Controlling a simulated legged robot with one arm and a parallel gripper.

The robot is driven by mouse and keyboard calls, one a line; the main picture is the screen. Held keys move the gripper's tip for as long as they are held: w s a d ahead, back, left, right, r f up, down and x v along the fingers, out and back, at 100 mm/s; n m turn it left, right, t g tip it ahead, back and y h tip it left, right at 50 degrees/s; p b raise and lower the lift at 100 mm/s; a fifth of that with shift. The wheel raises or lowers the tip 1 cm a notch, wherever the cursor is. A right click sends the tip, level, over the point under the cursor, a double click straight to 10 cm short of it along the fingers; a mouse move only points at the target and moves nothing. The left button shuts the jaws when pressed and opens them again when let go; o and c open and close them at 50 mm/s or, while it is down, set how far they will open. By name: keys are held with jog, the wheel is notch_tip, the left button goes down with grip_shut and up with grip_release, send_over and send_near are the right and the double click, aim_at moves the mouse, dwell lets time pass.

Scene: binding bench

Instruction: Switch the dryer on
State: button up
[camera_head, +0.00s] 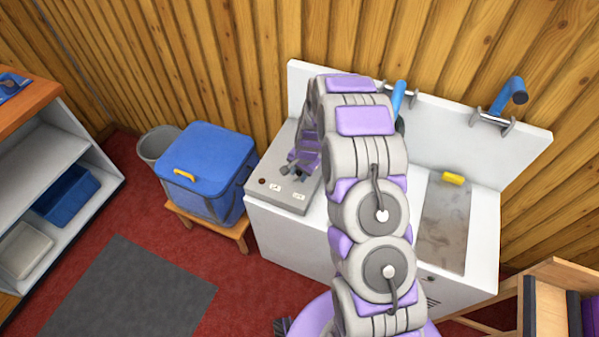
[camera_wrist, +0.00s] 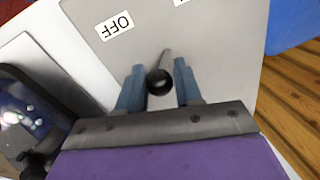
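A grey control box (camera_head: 290,200) sits on the left end of the white bench, with two small white labels on its top. In the wrist view its grey panel (camera_wrist: 225,45) shows a label reading OFF (camera_wrist: 115,26), upside down, and the edge of a second label that I cannot read. A lever with a black ball knob (camera_wrist: 159,81) stands on the panel. My gripper (camera_wrist: 159,68) is open, its two blue fingers on either side of the knob with gaps visible. In the head view my arm partly hides the box and gripper (camera_head: 297,168).
A blue-lidded bin (camera_head: 210,153) on a wooden stand is left of the white bench (camera_head: 285,240). A grey bucket (camera_head: 158,145) is behind it. Shelves (camera_head: 45,160) stand far left.

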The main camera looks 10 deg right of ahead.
grip_shut()
